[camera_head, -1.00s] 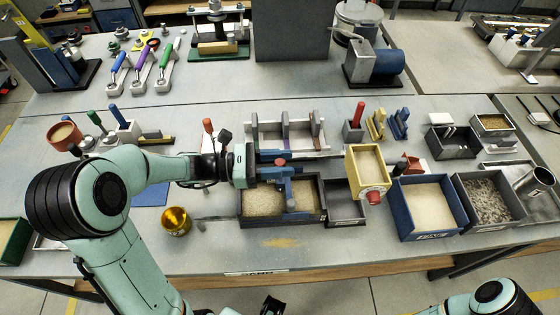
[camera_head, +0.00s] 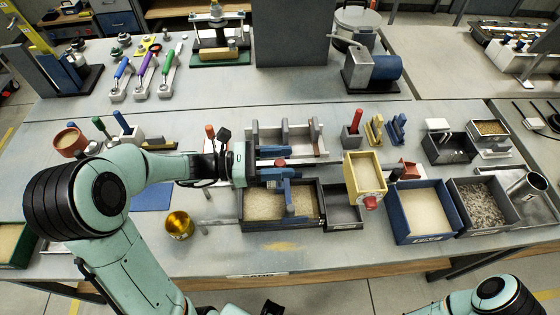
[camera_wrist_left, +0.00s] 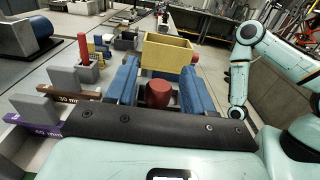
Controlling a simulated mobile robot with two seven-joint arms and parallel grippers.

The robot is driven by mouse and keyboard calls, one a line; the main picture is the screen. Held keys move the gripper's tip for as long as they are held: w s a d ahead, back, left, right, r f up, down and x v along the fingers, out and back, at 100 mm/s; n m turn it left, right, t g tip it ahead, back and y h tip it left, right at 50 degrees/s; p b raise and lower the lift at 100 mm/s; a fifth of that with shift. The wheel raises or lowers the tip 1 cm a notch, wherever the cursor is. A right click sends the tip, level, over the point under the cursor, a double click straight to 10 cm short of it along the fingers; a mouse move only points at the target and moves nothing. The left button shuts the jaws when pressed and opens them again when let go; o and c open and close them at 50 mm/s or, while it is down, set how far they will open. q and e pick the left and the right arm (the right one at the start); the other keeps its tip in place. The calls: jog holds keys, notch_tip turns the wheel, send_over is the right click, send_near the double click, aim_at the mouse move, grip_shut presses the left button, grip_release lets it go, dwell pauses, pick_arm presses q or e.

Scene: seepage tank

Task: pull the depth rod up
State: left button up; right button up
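My left gripper (camera_head: 276,166) comes in from the left over the back edge of the dark sand tank (camera_head: 243,215). A red knob (camera_head: 280,162), which looks like the depth rod's top, shows at the gripper. In the left wrist view the red knob (camera_wrist_left: 158,94) sits between the two blue fingers, with a gap on each side, so the gripper (camera_wrist_left: 157,85) looks open around it. The rod below the knob is hidden. A blue upright part (camera_head: 288,196) stands in the tank, over its sand. My right gripper is not in view.
A grey bin (camera_head: 343,213) adjoins the tank on the right. A yellow box (camera_head: 364,177) with a red knob stands behind it. A grey slotted rack (camera_head: 290,138) is behind the gripper. A golden cup (camera_head: 179,224) stands left of the tank. The front table strip is mostly clear.

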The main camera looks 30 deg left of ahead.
pick_arm(q)
jog(key=shift+f, duration=0.15)
jog(key=shift+s+a, duration=0.15)
jog(key=shift+a, duration=0.1)
jog(key=b+v, duration=0.1)
jog(key=v, duration=1.1)
jog(key=shift+a, duration=0.4)
jog(key=shift+s, duration=0.15)
